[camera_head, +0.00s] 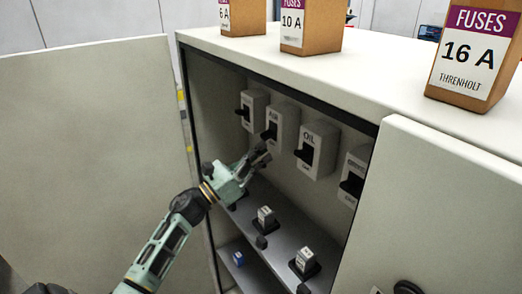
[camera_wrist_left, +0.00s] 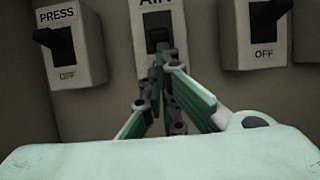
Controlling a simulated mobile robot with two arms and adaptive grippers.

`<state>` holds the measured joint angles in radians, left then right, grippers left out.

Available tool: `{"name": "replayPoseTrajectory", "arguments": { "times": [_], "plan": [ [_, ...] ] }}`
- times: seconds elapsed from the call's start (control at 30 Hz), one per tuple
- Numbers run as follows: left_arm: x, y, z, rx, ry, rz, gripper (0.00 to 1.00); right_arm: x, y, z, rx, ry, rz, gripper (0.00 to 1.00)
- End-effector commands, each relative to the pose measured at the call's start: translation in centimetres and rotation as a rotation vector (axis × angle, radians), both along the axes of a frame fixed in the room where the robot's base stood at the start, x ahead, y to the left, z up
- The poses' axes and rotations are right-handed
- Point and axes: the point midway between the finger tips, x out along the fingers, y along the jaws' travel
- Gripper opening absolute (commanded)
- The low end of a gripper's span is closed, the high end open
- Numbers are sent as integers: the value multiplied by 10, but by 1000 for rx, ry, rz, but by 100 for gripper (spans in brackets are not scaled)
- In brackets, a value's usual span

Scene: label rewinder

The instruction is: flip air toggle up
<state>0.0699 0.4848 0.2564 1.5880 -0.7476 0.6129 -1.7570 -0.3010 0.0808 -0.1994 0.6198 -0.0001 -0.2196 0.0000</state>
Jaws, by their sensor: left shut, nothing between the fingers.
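The AIR switch box (camera_head: 283,124) is on the back wall of the open cabinet, between the PRESS and OIL boxes. Its black toggle (camera_head: 270,132) shows in the head view, just above my left gripper (camera_head: 264,154). In the left wrist view the AIR box (camera_wrist_left: 150,15) stands straight ahead. My left gripper (camera_wrist_left: 165,52) is shut and empty, its fingertips at the lower part of the black AIR toggle (camera_wrist_left: 157,36) and partly hiding it. I cannot tell whether they touch. My right gripper is not in view.
The PRESS box (camera_head: 254,108) and OIL box (camera_head: 317,150) flank the AIR box closely. A shelf (camera_head: 283,240) with small fuse blocks lies below. Cabinet doors stand at left (camera_head: 90,150) and right (camera_head: 450,210). Fuse boxes, including the 16 A one (camera_head: 472,58), stand on top.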

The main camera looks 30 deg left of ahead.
Motion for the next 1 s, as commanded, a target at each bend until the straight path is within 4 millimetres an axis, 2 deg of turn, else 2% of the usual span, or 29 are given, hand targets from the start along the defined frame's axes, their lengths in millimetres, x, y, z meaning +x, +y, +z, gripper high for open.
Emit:
{"name": "replayPoseTrajectory", "arguments": {
  "times": [0.4,1.0],
  "plan": [
    [-12,4,17,90,195,-2,0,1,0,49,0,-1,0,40],
    [-21,9,27,82,198,-1,0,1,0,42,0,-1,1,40]
  ]
}}
